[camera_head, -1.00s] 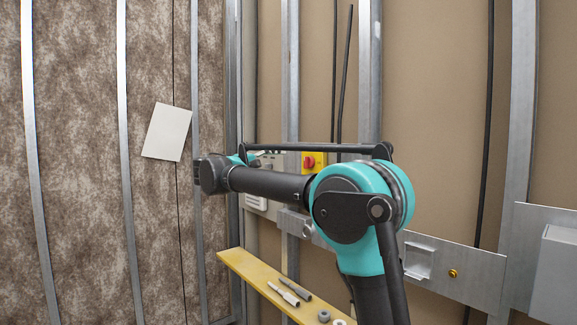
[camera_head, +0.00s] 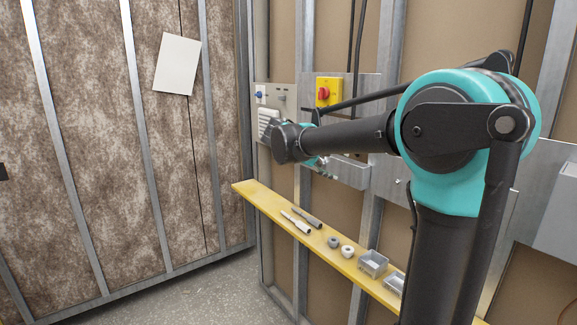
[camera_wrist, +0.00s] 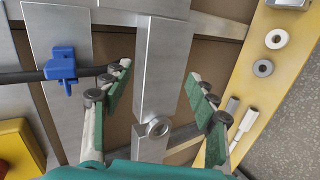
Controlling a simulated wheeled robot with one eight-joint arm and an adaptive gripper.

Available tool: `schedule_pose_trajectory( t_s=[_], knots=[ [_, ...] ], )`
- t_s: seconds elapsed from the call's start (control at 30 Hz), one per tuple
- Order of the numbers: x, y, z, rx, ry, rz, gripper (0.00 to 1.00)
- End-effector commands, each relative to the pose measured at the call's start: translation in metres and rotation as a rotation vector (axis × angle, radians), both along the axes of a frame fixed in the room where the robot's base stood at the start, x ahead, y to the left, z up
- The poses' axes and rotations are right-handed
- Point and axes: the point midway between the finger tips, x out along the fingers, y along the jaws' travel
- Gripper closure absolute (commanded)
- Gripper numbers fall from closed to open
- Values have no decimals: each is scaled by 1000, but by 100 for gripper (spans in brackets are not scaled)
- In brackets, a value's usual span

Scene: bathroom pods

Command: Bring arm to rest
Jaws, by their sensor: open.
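My gripper (camera_wrist: 162,85) shows in the wrist view with its two green-padded fingers spread apart. It is open and nothing is between the fingertips. Behind the gap is a grey metal bracket (camera_wrist: 160,60) with a round ring fitting (camera_wrist: 158,127) on it. In the head view my arm reaches left from its teal joint across the wall. Its far end is in front of the wall panels, and the gripper itself is mostly hidden there behind the wrist.
A yellow shelf (camera_head: 268,206) runs along the wall below my arm, with two slim tools (camera_head: 297,222), two rings (camera_head: 347,251) and small grey trays (camera_head: 372,263) on it. A yellow box with a red switch (camera_head: 326,91) is on the wall. A blue clip (camera_wrist: 62,68) holds a dark pipe. Floor at left is clear.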

Motion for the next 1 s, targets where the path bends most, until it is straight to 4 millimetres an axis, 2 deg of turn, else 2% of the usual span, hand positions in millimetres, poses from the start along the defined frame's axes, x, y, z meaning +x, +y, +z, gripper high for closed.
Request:
schedule_pose_trajectory(
  t_s=[0.03, 0.1, 0.17, 0.3, 0.4, 0.5, 0.6, 0.7, 0.8, 1.0],
  knots=[
    [-16, -17, -26, 60, 18, -19, 41],
    [-37, -32, -60, 148, 40, -38, 41],
    [-57, -44, -89, 226, 55, -58, 41],
    [-113, -64, -161, 435, 75, -110, 41],
    [-160, -69, -212, 603, 73, -152, 41],
    [-205, -65, -256, 767, 56, -195, 41],
    [-243, -57, -289, 909, 29, -231, 41],
    [-268, -47, -310, 1012, 2, -258, 41],
    [-282, -41, -320, 1069, -13, -271, 41],
    [-285, -38, -322, 1088, -18, -274, 41]
  ],
)
